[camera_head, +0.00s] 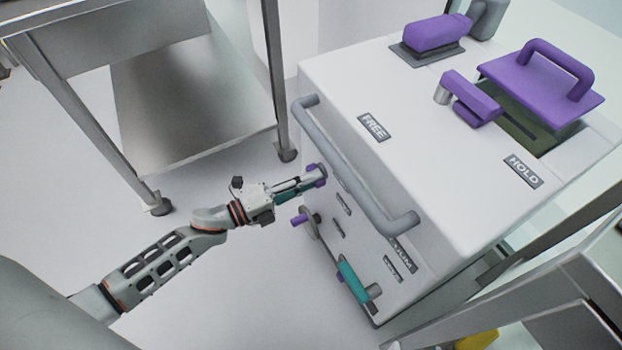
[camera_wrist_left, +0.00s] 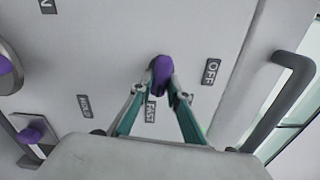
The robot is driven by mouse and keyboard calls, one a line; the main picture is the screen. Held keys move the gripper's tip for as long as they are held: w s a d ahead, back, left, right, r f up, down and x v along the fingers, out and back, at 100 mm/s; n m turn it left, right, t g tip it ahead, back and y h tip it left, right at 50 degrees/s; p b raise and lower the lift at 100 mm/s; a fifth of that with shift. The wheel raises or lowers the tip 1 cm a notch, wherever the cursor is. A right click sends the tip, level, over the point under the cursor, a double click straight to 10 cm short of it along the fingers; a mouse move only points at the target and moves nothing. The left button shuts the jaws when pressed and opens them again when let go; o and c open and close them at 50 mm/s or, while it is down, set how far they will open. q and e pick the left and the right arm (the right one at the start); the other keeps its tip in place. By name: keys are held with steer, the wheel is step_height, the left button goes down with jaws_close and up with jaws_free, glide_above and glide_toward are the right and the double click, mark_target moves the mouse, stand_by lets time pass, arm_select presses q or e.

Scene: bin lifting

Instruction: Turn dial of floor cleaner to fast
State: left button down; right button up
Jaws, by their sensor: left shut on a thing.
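The floor cleaner (camera_head: 440,150) is a large white box with a dark grey bar handle along its front edge. A purple dial (camera_wrist_left: 161,72) sits on its front panel, and its edge shows in the head view (camera_head: 318,171). The OFF label (camera_wrist_left: 211,71) is right of the dial and the FAST label (camera_wrist_left: 151,110) is just below it in the wrist view. My left gripper (camera_head: 308,182) has its fingers on both sides of the dial, shut on it. Where the dial's pointer stands is hard to tell. My right gripper is not in view.
The bar handle (camera_head: 358,170) runs close above my left gripper. Lower on the panel are a purple-tipped lever (camera_head: 300,219) and a teal handle (camera_head: 352,281). A metal table (camera_head: 190,100) stands at the left. Free floor lies between table and cleaner.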

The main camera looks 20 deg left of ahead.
arm_select(q)
steer(key=shift+f+m, duration=0.1)
steer(key=shift+m, duration=0.3)
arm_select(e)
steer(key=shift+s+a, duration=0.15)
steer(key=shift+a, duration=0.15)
arm_select(q)
steer(key=shift+a, duration=0.1)
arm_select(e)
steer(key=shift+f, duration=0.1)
arm_select(q)
steer(key=c, duration=1.9)
jaws_free()
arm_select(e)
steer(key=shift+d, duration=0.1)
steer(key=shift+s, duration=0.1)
arm_select(q)
steer(key=v, duration=1.2)
